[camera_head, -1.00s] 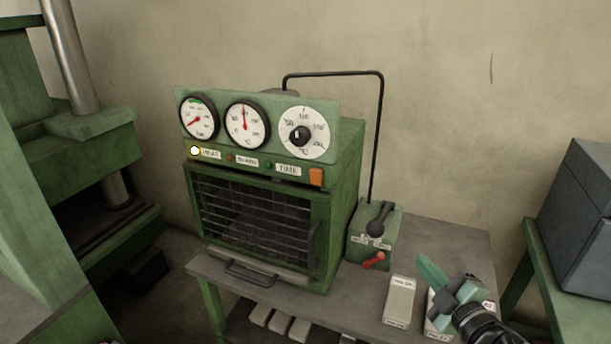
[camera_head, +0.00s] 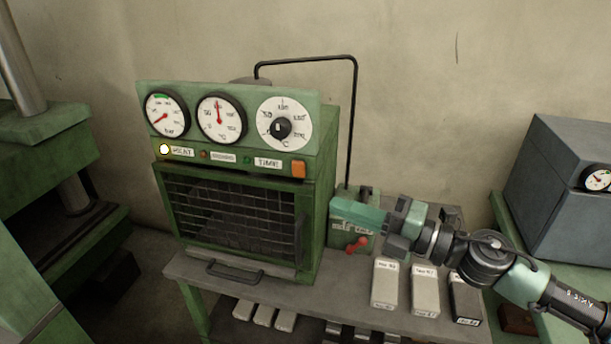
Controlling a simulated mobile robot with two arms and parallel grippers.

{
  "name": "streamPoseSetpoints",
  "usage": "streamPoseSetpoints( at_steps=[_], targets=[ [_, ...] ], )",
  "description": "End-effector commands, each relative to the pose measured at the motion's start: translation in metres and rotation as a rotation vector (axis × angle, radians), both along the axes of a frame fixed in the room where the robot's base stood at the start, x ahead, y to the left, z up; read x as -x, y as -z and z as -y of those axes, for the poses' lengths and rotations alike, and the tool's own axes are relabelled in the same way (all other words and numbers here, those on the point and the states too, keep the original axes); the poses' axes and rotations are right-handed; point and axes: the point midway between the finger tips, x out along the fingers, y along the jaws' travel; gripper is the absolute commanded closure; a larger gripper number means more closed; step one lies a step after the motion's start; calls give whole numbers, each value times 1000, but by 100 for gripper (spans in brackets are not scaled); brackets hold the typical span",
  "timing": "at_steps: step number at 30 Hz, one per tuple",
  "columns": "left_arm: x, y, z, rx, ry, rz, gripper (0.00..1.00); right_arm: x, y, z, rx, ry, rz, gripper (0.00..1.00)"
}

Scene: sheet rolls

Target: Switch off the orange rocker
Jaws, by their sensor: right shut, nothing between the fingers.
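The orange rocker (camera_head: 298,169) sits at the right end of the label strip on the green oven's (camera_head: 318,225) front panel, below the dial marked with numbers. Whether it is on or off cannot be told from its look. A lamp (camera_head: 165,150) at the left end of the same strip glows bright yellow-white. My right gripper (camera_head: 334,208) is shut and empty, to the right of and below the rocker, apart from it. It points left, in front of the green switch box, and hides much of that box. My left gripper is not in view.
The switch box with a red lever (camera_head: 356,245) stands right of the oven, a black conduit (camera_head: 352,120) rising behind it. Labelled blocks (camera_head: 385,283) stand on the grey table (camera_head: 340,308). A barred door and handle (camera_head: 235,271) front the oven. A grey box (camera_head: 560,190) stands right.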

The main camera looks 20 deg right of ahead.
Motion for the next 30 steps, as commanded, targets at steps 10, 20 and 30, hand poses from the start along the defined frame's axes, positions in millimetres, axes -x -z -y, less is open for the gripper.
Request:
streamPoseSetpoints(
  at_steps=[10,20,30],
  targets=[
    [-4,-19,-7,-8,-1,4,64,-24,-7,-20,-2,2,3,100],
    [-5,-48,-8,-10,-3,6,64,-52,-11,-47,-1,1,4,100],
    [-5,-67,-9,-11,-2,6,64,-92,-12,-46,0,3,1,100]
  ],
)
